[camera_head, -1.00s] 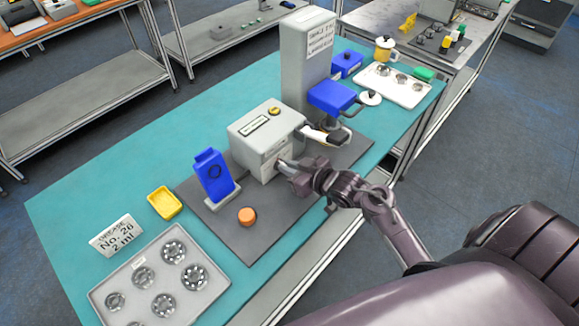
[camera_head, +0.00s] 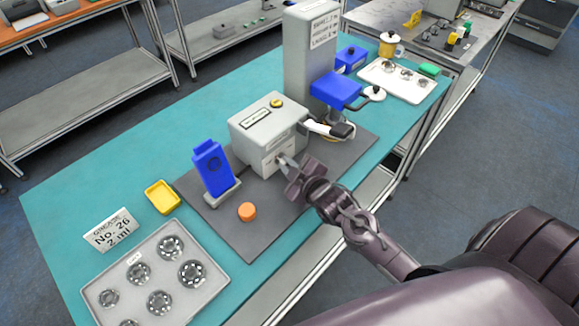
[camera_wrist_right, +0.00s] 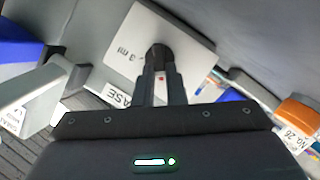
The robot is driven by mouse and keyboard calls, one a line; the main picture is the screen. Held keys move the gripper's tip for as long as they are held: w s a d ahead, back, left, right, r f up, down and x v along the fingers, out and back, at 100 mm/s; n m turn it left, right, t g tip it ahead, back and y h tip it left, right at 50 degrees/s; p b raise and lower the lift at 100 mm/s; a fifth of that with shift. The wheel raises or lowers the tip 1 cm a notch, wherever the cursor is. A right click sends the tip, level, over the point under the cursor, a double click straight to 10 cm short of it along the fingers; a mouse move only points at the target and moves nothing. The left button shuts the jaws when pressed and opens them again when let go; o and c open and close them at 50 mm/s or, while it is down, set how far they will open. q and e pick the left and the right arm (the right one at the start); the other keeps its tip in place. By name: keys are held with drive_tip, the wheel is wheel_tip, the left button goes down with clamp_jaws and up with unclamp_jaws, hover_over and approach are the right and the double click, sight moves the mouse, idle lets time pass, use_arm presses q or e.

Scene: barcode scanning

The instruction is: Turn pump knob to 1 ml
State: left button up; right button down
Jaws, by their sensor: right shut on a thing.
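The grey pump (camera_head: 262,140) stands on a dark mat in the middle of the teal table. Its front panel (camera_wrist_right: 190,32) fills the top of the right wrist view, with "3 ml" marked left of a dark round knob (camera_wrist_right: 158,56). My right gripper (camera_head: 284,162) is at the pump's front face; in the right wrist view its fingers (camera_wrist_right: 160,74) are shut on the knob. The fingers hide part of the knob, and I cannot read its setting. The left gripper is not in view. A sign (camera_head: 111,234) reads "GREASE No. 26 2 ml".
On the mat (camera_head: 240,235) are a blue holder (camera_head: 212,168) and an orange cap (camera_head: 247,211). A yellow tray (camera_head: 162,196) and a tray of bearings (camera_head: 222,274) lie at left. A tall grey machine (camera_head: 308,55) with a blue part (camera_head: 336,90) stands behind the pump.

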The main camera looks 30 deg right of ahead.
drive_tip(key=shift+s+a+f+n+t+h+b, duration=0.15)
drive_tip(key=shift+n+t+h+b, duration=0.2)
drive_tip(key=shift+n, duration=0.45)
drive_tip(key=shift+w+a+f+n+t+h+b, duration=0.15)
drive_tip(key=shift+n+t+h+b, duration=0.2)
drive_tip(key=shift+n, duration=0.45)
drive_tip(key=shift+s, duration=0.15)
drive_tip(key=c, duration=1.5)
unclamp_jaws()
